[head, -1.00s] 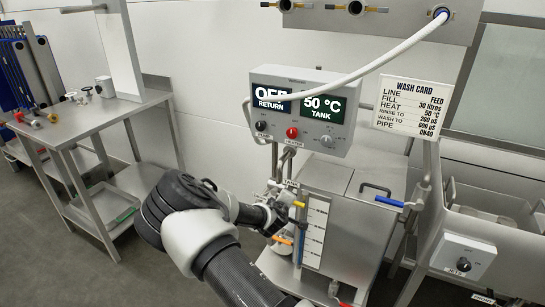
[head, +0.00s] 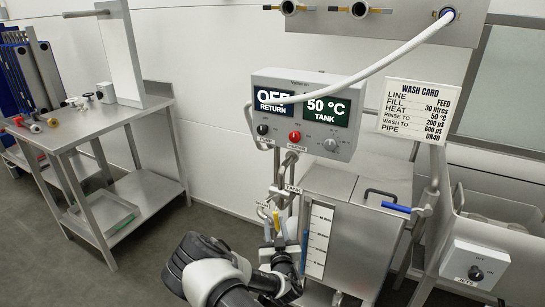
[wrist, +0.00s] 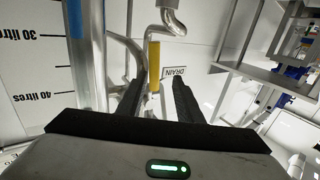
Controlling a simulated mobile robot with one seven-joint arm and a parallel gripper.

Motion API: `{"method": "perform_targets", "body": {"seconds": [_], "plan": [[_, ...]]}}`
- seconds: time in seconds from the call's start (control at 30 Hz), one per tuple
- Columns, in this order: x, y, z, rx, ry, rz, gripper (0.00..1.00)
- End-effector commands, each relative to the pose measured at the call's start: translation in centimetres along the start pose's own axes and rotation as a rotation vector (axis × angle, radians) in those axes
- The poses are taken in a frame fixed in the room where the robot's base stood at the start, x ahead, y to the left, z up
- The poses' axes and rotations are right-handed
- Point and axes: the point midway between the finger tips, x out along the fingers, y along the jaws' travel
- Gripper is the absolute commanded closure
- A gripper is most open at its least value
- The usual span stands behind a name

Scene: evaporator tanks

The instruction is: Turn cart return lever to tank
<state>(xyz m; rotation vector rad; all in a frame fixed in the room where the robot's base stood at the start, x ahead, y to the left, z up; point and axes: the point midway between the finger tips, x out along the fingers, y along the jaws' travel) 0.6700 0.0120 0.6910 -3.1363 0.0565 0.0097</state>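The yellow lever (wrist: 154,65) hangs from a bent steel pipe (wrist: 170,22) in the wrist view. It also shows in the head view (head: 276,222), near the TANK label (head: 292,189) and the DRAIN label (head: 263,211). The DRAIN label (wrist: 177,72) is behind and right of the lever in the wrist view. My gripper (wrist: 157,84) is open, one dark finger on each side of the lever's lower end. I see a gap at both fingers, and cannot tell how deep the lever sits between them. In the head view my wrist hides part of the piping.
The steel tank (head: 347,235) with its litre scale (head: 317,240) stands right of the lever. The control box (head: 307,112) reads OFF, RETURN and 50 °C TANK. A blue-handled lever (head: 396,207) is at the tank's right. A steel table (head: 105,125) stands left, with free floor between.

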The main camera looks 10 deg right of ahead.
Motion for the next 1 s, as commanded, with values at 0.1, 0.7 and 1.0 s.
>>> {"method": "perform_targets", "body": {"seconds": [0.1,0.7,1.0], "plan": [[-2.4,0.1,-0.4,-0.002,-0.001,0.004,0.67],[-12.1,0.3,-2.0,0.018,-0.006,0.034,0.67],[-9.5,1.1,-6.0,0.129,-0.149,0.187,0.67]]}}
